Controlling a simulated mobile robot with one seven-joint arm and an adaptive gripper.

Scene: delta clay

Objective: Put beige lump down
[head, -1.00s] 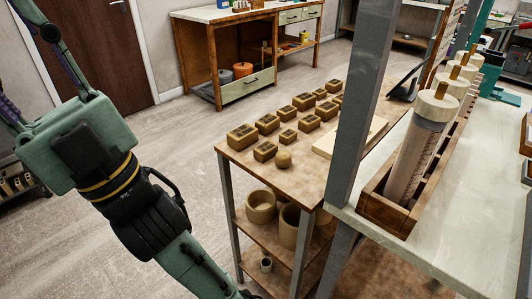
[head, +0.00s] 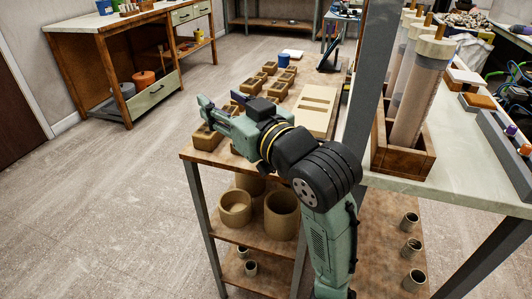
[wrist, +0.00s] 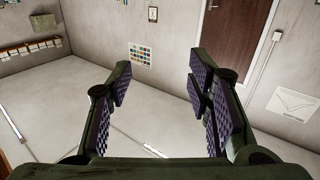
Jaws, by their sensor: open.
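I cannot make out a beige lump in either current view; my arm covers part of the front of the wooden table (head: 196,158). My gripper (head: 220,101) is above the table's left front part, over the beige blocks, pointing to the left. In the wrist view my gripper (wrist: 160,84) has its dark, ridged fingers wide apart with nothing between them. Several beige blocks with hollowed tops, such as one (head: 207,138) at the front left, stand on the table.
A pale board with slots (head: 316,108) lies to the right of the blocks. A grey post (head: 367,70) rises close to my arm. A wooden crate (head: 413,160) holds tall cylinders on the right bench. Round pots (head: 235,207) stand on the shelf below. The floor at left is clear.

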